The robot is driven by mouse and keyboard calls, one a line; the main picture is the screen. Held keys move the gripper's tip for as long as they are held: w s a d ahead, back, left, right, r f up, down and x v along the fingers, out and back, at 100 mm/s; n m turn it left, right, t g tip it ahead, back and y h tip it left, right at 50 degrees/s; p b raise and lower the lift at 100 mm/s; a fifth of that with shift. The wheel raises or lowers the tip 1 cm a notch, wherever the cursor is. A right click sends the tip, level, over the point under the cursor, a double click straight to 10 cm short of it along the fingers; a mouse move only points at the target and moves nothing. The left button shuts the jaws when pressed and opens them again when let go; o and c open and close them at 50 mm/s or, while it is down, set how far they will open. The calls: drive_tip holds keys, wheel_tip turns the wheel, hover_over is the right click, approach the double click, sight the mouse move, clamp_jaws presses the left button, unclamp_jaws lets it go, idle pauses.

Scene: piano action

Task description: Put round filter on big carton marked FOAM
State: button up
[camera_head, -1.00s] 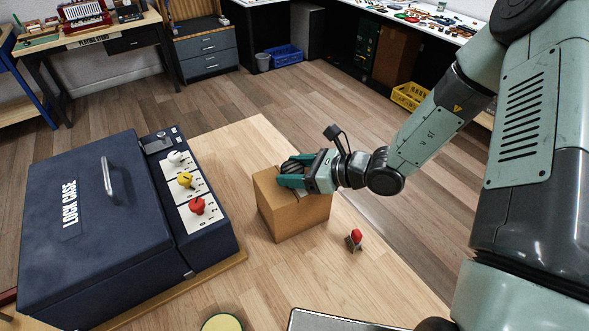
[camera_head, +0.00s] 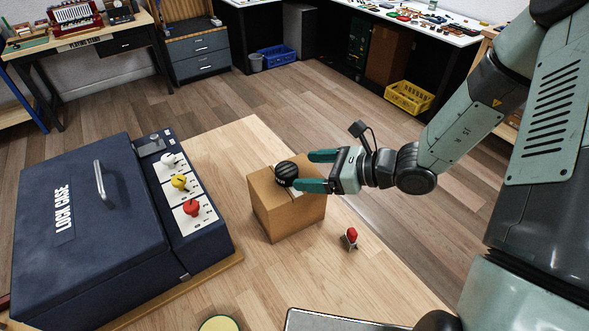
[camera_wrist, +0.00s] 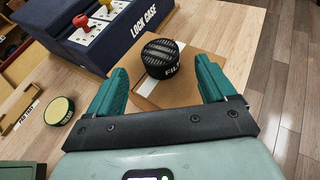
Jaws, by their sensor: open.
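The round filter (camera_head: 286,173) is a black ribbed disc resting on top of the big brown carton (camera_head: 290,218), near its left back part. The wrist view shows the filter (camera_wrist: 160,58) with part of a white label, on the carton top (camera_wrist: 190,88). No FOAM marking is readable on the carton in these views. My gripper (camera_head: 312,171) is open and empty. Its teal fingers point toward the filter from the right, with the filter just beyond the fingertips, apart from them in the wrist view.
The dark blue lock case (camera_head: 100,225) with white, yellow and red knobs stands left of the carton. A small red-topped switch (camera_head: 351,238) is at the carton's right front. A yellow disc (camera_head: 220,323) lies at the front edge. Bare table lies behind the carton.

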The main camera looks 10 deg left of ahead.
drive_tip(key=v, duration=0.5)
drive_tip(key=shift+d+r, duration=0.15)
drive_tip(key=shift+d, duration=0.2)
